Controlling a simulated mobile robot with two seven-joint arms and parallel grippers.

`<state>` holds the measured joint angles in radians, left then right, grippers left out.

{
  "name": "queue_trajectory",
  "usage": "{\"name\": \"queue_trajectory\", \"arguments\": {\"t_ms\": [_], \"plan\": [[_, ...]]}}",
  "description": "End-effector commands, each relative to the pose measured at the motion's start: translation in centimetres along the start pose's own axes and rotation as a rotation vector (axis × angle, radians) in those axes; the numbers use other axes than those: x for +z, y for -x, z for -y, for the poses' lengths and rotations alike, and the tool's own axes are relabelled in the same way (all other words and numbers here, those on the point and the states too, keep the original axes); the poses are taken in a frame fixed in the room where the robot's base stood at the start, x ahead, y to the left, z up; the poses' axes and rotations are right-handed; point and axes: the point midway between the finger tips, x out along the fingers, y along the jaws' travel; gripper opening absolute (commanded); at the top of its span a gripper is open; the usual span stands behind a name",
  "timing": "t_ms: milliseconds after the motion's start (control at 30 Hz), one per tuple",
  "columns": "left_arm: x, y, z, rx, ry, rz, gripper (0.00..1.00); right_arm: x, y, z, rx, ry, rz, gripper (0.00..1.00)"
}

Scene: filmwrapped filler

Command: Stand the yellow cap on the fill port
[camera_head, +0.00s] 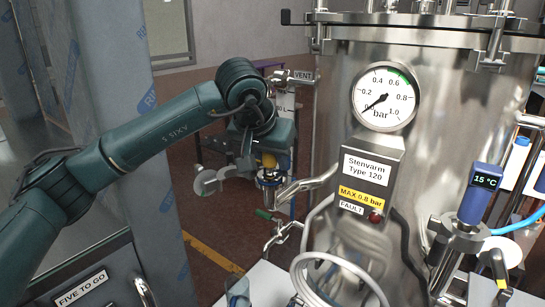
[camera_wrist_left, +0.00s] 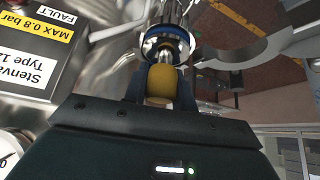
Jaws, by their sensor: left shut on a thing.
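My left gripper (camera_head: 268,163) points down beside the steel vessel and is shut on the yellow cap (camera_head: 268,158). In the left wrist view the yellow cap (camera_wrist_left: 159,92) sits between the two fingers of my left gripper (camera_wrist_left: 161,78). The fill port (camera_head: 269,179), a steel fitting with a blue ring, is directly below the cap. In the left wrist view the fill port (camera_wrist_left: 165,42) lies just beyond the fingertips, roughly in line with the cap. I cannot tell whether cap and port touch. My right gripper is not in view.
The steel vessel (camera_head: 330,110) with its pressure gauge (camera_head: 385,97) and label box (camera_head: 366,180) stands close on the right. A round grey plate (camera_head: 208,183) is left of the port. Pipes and a green-handled valve (camera_head: 265,215) lie below. A film-wrapped column (camera_head: 115,60) stands left.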

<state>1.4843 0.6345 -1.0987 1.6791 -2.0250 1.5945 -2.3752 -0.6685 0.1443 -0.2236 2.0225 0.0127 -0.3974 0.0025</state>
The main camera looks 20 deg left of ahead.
Motion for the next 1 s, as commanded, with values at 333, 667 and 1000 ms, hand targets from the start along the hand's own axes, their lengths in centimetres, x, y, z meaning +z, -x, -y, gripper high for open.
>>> {"name": "queue_trajectory", "arguments": {"t_ms": [333,667,1000], "plan": [[0.08,-0.14,0.03,-0.001,0.0,0.001,0.29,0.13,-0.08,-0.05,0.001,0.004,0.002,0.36],[0.14,-0.22,0.06,-0.002,0.001,0.003,0.52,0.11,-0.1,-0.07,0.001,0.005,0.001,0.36],[0.22,-0.33,0.15,-0.004,0.002,0.006,0.52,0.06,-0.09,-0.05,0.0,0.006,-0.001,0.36]]}}
